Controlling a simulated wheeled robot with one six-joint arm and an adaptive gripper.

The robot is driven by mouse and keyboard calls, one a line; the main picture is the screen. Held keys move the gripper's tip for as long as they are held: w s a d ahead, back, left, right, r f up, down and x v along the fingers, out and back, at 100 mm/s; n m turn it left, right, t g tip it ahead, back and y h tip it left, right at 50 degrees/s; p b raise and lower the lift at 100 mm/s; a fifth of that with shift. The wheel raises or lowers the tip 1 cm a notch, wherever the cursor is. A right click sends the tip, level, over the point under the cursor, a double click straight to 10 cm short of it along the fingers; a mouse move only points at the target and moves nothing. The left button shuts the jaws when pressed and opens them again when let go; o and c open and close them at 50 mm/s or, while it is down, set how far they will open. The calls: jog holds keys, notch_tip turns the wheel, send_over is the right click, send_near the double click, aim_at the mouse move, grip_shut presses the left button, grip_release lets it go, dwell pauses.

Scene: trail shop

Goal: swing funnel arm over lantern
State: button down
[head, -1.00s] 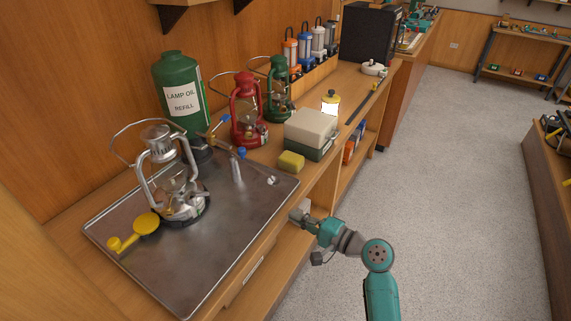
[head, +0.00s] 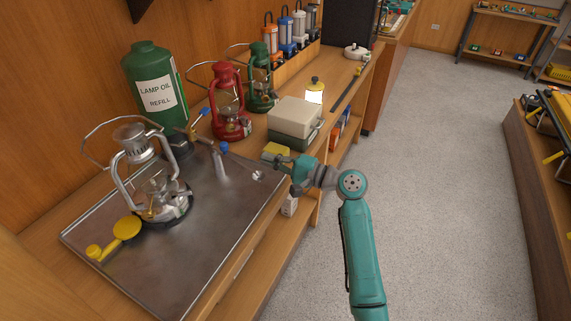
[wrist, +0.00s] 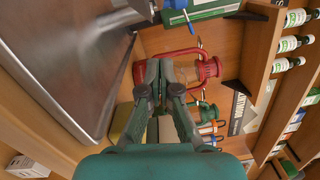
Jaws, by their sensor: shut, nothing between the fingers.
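The silver lantern (head: 162,200) stands upright on the metal tray (head: 205,250), its wire bail raised. A yellow round piece with a handle (head: 127,228) sits at the lantern's front left. A short metal post (head: 218,160) with a blue knob stands on the tray to the lantern's right; it also shows in the wrist view (wrist: 100,22). I cannot tell for certain which piece is the funnel arm. My gripper (head: 276,160) is shut and empty, right of the post beside the tray's right edge. Its fingertips (wrist: 161,66) are close together in the wrist view.
The green lamp oil bottle (head: 158,85), red lantern (head: 229,105) and green lantern (head: 262,80) stand along the wall. A yellow sponge (head: 274,149) and lidded box (head: 295,118) are close to my gripper. The floor (head: 430,180) at right is clear.

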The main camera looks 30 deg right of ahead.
jog(key=shift+x, duration=0.95)
jog(key=shift+s+a+r, duration=0.15)
jog(key=shift+s+a, duration=0.05)
jog(key=shift+a, duration=0.35)
jog(key=shift+s+a+r, duration=0.1)
jog(key=shift+s+a, duration=0.1)
jog(key=shift+a, duration=0.35)
jog(key=shift+s+a+r, duration=0.15)
jog(key=shift+s+a, duration=0.25)
jog(key=shift+a, duration=0.35)
jog(key=shift+a, duration=0.1)
